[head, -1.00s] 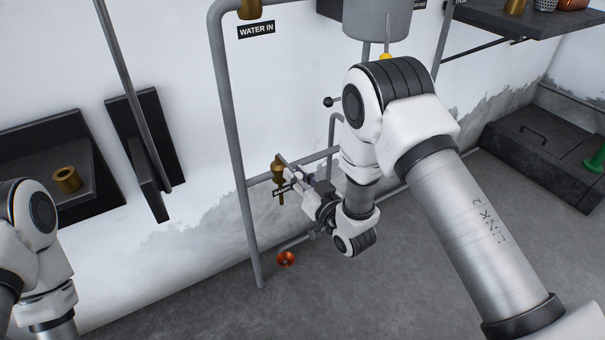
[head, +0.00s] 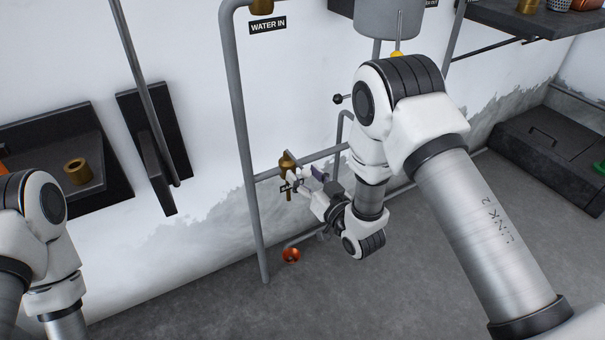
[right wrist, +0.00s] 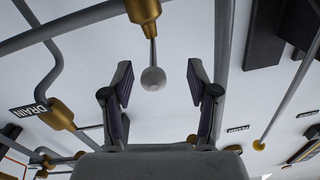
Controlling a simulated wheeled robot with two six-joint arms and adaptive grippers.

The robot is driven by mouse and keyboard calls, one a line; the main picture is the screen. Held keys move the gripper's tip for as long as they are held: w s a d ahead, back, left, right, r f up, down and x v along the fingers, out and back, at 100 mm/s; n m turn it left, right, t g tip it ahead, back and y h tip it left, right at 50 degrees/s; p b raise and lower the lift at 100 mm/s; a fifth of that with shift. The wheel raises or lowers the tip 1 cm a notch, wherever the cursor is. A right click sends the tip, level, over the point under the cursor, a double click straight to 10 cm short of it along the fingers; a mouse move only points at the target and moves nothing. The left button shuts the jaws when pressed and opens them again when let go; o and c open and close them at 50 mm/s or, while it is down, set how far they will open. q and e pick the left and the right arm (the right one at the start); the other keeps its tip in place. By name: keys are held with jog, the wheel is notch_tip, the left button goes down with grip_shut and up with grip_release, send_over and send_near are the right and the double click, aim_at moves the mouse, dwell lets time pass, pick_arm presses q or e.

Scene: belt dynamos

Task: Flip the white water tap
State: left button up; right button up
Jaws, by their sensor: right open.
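The white tap shows in the right wrist view as a white ball knob (right wrist: 153,79) on a thin grey stem under a brass valve body (right wrist: 144,10). In the head view the brass body (head: 286,161) sits on a pipe near the wall; the white knob cannot be made out there. My right gripper (right wrist: 160,84) is open, with one finger on each side of the knob and a gap on both sides. In the head view my right gripper (head: 304,181) is beside the brass body and partly covers a small label. My left gripper is out of view.
Grey pipes (head: 241,130) run down and across close to my right gripper. A grey tank (head: 387,18) hangs above. A brass DRAIN valve (right wrist: 61,114) shows at left in the right wrist view.

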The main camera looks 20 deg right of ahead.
jog(key=v, duration=1.1)
jog(key=s+d+f+g+h, duration=0.1)
jog(key=s+f+g+h, duration=0.1)
jog(key=s+f+g, duration=0.5)
jog(key=s+d+f+g+h, duration=0.15)
jog(key=s+f, duration=0.25)
jog(key=f, duration=0.8)
jog(key=s+d+f+m+g+h, duration=0.1)
jog(key=s+f+g, duration=0.25)
jog(key=s, duration=0.45)
jog(key=s+d+f+m+g+h, duration=0.1)
jog(key=s+f+g, duration=0.1)
jog(key=s+g, duration=0.45)
notch_tip(320, 180, up, 32)
jog(key=s+t+p, duration=0.1)
jog(key=p, duration=3)
jog(key=shift+d+p, duration=0.2)
jog(key=shift+p, duration=0.2)
